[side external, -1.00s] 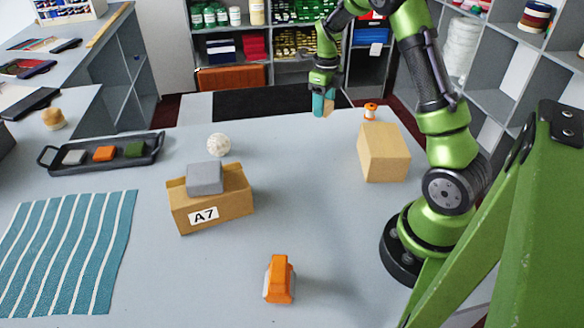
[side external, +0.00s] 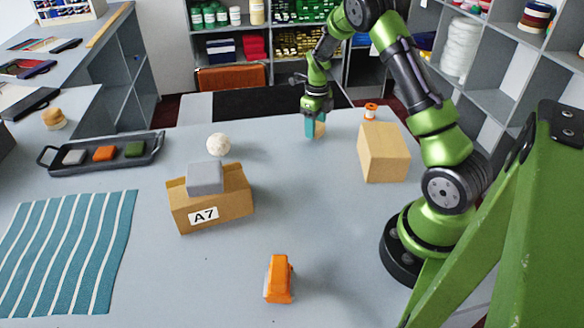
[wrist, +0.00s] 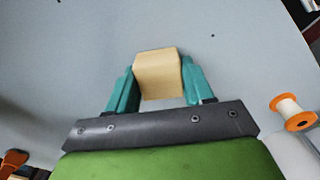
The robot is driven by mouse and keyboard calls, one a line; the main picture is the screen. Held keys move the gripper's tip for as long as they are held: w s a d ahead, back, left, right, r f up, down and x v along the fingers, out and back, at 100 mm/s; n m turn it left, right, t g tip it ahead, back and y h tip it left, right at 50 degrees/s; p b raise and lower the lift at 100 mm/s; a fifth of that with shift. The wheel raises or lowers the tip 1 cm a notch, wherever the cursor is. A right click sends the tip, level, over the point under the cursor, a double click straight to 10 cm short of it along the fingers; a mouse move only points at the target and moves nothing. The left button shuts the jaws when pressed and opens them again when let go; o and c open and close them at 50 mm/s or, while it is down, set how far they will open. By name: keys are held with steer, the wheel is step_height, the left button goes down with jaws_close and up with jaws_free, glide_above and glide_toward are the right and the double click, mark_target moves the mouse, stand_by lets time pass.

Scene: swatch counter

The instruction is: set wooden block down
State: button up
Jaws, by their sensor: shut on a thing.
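The wooden block (wrist: 158,72) is a small tan block between the teal fingers of my gripper (wrist: 158,80) in the wrist view. My gripper is shut on it. In the side external view my gripper (side external: 314,127) points down over the far part of the grey counter (side external: 310,230), near its back edge. The wooden block (side external: 320,130) shows there only partly, behind a teal finger. I cannot tell whether its underside touches the counter.
A large tan box (side external: 384,155) and an orange-ended spool (side external: 370,112) stand right of my gripper. A white ball (side external: 218,144) and box A7 (side external: 232,205) bearing a grey block (side external: 205,178) are to the left. An orange object (side external: 279,279) lies in front. The counter's middle is clear.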

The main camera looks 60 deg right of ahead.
steer(key=o, duration=1)
steer(key=shift+f, duration=0.15)
